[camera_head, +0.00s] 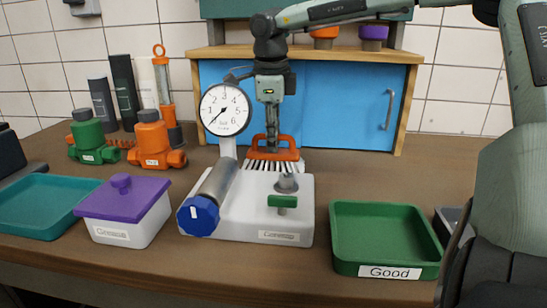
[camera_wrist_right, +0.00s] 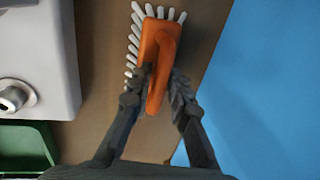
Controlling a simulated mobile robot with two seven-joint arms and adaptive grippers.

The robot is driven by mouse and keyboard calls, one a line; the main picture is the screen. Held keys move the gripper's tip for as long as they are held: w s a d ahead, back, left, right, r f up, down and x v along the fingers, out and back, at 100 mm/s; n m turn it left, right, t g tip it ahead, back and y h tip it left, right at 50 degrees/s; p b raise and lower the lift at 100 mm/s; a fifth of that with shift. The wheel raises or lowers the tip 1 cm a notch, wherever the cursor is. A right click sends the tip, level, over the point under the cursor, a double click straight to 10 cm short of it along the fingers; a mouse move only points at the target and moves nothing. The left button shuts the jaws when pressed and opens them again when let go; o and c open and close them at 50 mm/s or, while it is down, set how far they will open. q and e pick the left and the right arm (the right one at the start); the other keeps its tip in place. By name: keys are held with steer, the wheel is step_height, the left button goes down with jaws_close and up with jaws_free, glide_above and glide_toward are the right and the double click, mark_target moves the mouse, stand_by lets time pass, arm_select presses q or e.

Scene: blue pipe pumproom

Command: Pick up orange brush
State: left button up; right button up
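The orange brush (camera_head: 274,148) stands on the wooden table behind the white pump base, its white bristles low and its orange handle on top. In the right wrist view the brush (camera_wrist_right: 160,60) shows from above, with white bristles along its left and top edges. My right gripper (camera_head: 272,135) reaches straight down onto the handle. Its fingers (camera_wrist_right: 162,85) lie close against both sides of the handle, shut on it. I see no clear gap under the bristles, whose lower edge is partly hidden by the base. My left gripper is not in view.
The white base (camera_head: 240,220) carries a pressure gauge (camera_head: 225,109) and a blue-capped cylinder (camera_head: 198,216). A blue cabinet (camera_head: 340,105) stands close behind the brush. A green "Good" tray (camera_head: 387,265), purple-lidded box (camera_head: 124,200) and teal tray (camera_head: 40,205) sit in front.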

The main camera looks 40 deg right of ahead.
steer(key=shift+c, duration=0.6)
jaws_close()
step_height(320, 180, up, 9)
steer(key=shift+f, duration=0.1)
steer(key=shift+r, duration=0.6)
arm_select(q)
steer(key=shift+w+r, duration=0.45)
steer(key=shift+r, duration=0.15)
arm_select(e)
steer(key=shift+c, duration=0.6)
jaws_free()
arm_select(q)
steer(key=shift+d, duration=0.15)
arm_select(e)
jaws_close()
